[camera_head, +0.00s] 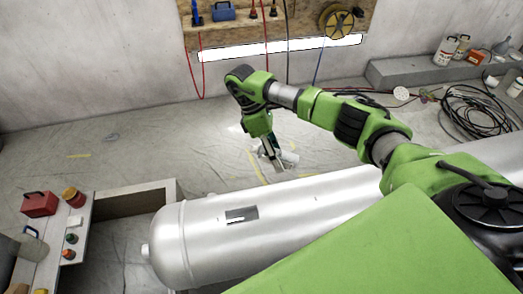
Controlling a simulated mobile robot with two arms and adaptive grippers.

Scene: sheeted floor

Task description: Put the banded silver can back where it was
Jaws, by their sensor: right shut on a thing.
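My right arm reaches out from the right over the large silver tank. Its right gripper (273,158) points down near the sheeted floor beyond the tank. It is shut on a small pale silver thing (289,157), which shows just right of the fingers. This looks like the silver can, but it is too small and partly hidden to make out a band. I cannot tell whether it touches the floor. My left gripper is not in view.
The silver tank (205,240) lies across the foreground. A bench (85,220) at left holds a red box (39,204) and jars. A grey ledge (410,72) with bottles and coiled black cable (480,112) are at right. Floor left of the gripper is clear.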

